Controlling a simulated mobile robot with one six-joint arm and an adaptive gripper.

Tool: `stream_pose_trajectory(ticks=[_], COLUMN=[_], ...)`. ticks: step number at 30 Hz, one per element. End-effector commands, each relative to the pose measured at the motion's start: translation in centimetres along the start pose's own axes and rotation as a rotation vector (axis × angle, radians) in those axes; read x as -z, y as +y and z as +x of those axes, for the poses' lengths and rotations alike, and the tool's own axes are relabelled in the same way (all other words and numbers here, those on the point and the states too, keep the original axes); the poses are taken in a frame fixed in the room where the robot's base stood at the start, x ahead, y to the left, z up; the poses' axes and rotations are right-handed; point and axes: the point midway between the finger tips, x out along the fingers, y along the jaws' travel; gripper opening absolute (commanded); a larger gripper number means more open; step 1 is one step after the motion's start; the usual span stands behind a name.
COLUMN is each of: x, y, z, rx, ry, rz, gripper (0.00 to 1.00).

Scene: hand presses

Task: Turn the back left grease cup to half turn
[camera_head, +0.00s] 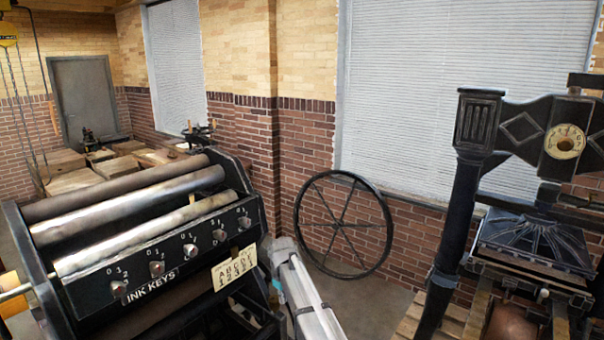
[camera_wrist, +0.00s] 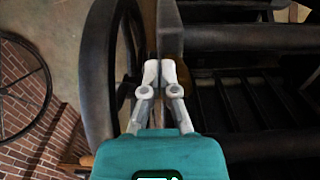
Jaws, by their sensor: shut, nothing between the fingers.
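In the wrist view my gripper (camera_wrist: 159,72) is shut, its two pale fingertips together. The tips are close to the edge of a dark upright plate (camera_wrist: 168,25) on a black machine. I cannot tell whether they touch it. A small brownish patch shows just behind and right of the fingertips; I cannot tell whether it is a grease cup. No grease cup can be made out clearly in either view. In the head view the black press with rollers (camera_head: 130,195) stands at the left, and my gripper is not visible there.
Several ink key knobs (camera_head: 190,250) line the roller press's front. A large spoked wheel (camera_head: 344,224) stands by the brick wall and shows in the wrist view (camera_wrist: 22,90). A black hand press (camera_head: 478,122) stands at the right. A dark curved rim (camera_wrist: 97,75) is left of my fingers.

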Motion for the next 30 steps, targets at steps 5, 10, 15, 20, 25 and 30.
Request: stream_pose_trajectory(ticks=[5, 10, 15, 20, 25, 30], x=[0.2, 0.1, 0.0, -0.1, -0.1, -0.1], y=[-0.1, -0.3, -0.6, -0.9, -1.3, -1.6], z=[0.0, 0.0, 0.0, 0.0, 0.0, 0.0], rx=[0.001, 0.001, 0.001, 0.001, 0.001, 0.000], ry=[0.004, 0.005, 0.005, 0.004, 0.003, 0.002], rz=[-0.001, -0.001, -0.001, -0.001, -0.001, -0.001], gripper=[0.00, 0.00, 0.00, 0.00, 0.00, 0.00])
